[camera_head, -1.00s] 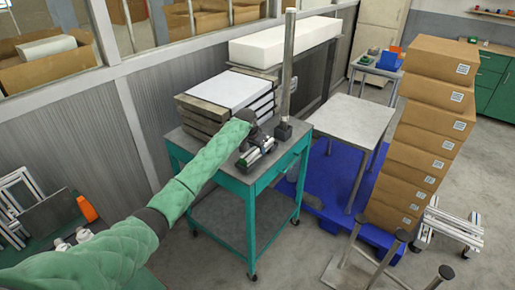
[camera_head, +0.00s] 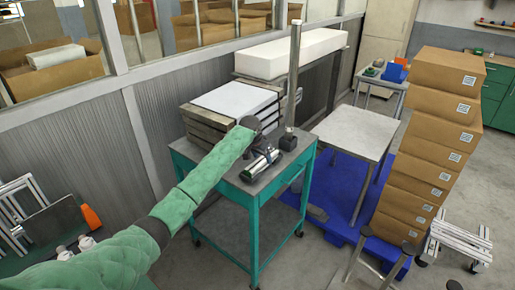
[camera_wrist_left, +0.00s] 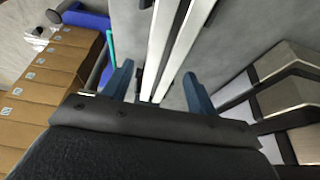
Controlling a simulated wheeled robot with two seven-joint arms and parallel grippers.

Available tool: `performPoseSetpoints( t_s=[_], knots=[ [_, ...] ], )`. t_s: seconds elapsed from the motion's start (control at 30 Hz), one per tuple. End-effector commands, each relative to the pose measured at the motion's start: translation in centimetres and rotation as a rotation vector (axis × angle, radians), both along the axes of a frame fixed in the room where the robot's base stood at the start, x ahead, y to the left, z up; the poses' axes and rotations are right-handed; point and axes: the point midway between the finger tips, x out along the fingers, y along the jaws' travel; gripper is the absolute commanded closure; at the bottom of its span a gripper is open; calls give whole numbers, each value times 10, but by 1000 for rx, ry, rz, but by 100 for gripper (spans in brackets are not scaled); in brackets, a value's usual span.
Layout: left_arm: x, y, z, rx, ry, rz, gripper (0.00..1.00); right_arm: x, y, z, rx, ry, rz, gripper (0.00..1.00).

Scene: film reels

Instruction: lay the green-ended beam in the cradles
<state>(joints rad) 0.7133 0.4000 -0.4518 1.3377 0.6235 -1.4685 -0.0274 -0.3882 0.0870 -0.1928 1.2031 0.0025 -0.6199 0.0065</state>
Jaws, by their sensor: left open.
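I cannot tell whether the fingers touch anything. The cradles are not clearly distinguishable; dark parts near the gripper may hide them. My right gripper is not in view.
A metal post (camera_head: 294,80) stands on the cart just right of my gripper. Stacked slabs (camera_head: 235,100) stand behind to the left. A bare grey table (camera_head: 358,130), a blue pallet (camera_head: 335,212) and a tall stack of cartons (camera_head: 440,130) are to the right.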

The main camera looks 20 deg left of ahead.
Motion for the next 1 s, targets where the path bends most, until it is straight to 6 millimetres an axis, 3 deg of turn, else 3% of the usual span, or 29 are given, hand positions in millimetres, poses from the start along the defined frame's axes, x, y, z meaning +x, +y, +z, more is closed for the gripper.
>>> performPoseSetpoints(
  t_s=[0.3,0.5,0.7,1.0],
  knots=[
    [-22,9,56,1,-4,0,42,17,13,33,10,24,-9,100],
    [-32,12,83,0,-2,-1,42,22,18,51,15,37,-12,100],
    [-37,13,95,0,-1,-1,42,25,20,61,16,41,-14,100],
    [-38,14,97,0,0,0,42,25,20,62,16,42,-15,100]
  ],
)
